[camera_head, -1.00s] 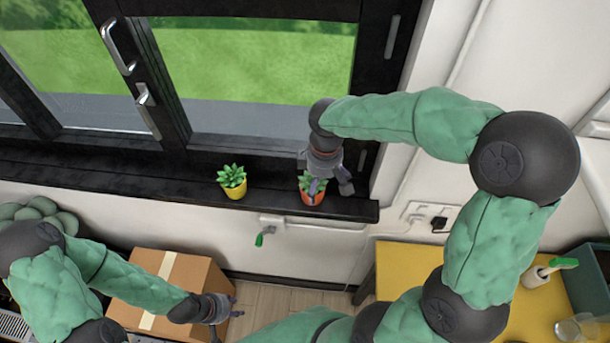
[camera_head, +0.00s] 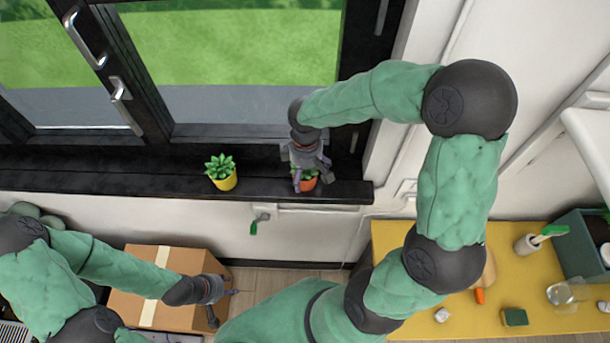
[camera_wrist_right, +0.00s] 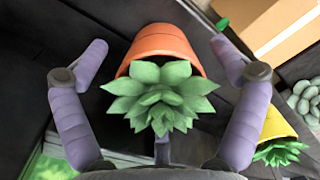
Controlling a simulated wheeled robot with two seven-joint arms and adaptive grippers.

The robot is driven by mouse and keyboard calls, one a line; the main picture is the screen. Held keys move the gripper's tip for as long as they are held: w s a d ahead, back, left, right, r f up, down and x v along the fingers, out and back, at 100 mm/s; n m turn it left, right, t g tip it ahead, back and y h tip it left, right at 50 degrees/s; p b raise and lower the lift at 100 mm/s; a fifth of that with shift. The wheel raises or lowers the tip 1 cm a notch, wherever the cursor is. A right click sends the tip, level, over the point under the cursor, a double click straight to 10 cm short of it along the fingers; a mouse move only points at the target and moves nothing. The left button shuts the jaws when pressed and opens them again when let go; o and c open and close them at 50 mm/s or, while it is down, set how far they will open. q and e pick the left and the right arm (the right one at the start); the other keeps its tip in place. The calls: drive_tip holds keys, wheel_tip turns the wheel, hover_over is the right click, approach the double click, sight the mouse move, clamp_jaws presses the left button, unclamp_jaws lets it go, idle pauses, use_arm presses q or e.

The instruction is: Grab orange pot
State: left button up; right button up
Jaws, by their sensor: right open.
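The orange pot (camera_head: 309,184) with a green succulent stands on the dark windowsill near its right end, partly hidden by my right gripper in the head view. My right gripper (camera_head: 308,178) is right above and around it. In the right wrist view, the orange pot (camera_wrist_right: 166,42) and its succulent sit between the two spread purple fingers (camera_wrist_right: 150,65); the fingers look apart from the pot on both sides. My left gripper (camera_head: 224,303) hangs low at the left, over the cardboard box, away from the pot; its finger opening is too small to judge.
A yellow pot (camera_head: 226,182) with a succulent stands on the windowsill (camera_head: 265,185) left of the orange pot; it also shows in the right wrist view (camera_wrist_right: 275,122). A cardboard box (camera_head: 135,310) is below. A yellow table (camera_head: 460,315) with several items is at right.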

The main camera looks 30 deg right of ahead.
drive_tip(key=shift+w+f, duration=0.15)
drive_tip(key=shift+f, duration=1.3)
drive_tip(key=shift+c, duration=0.3)
drive_tip(key=c, duration=1.5)
drive_tip(key=shift+r, duration=0.15)
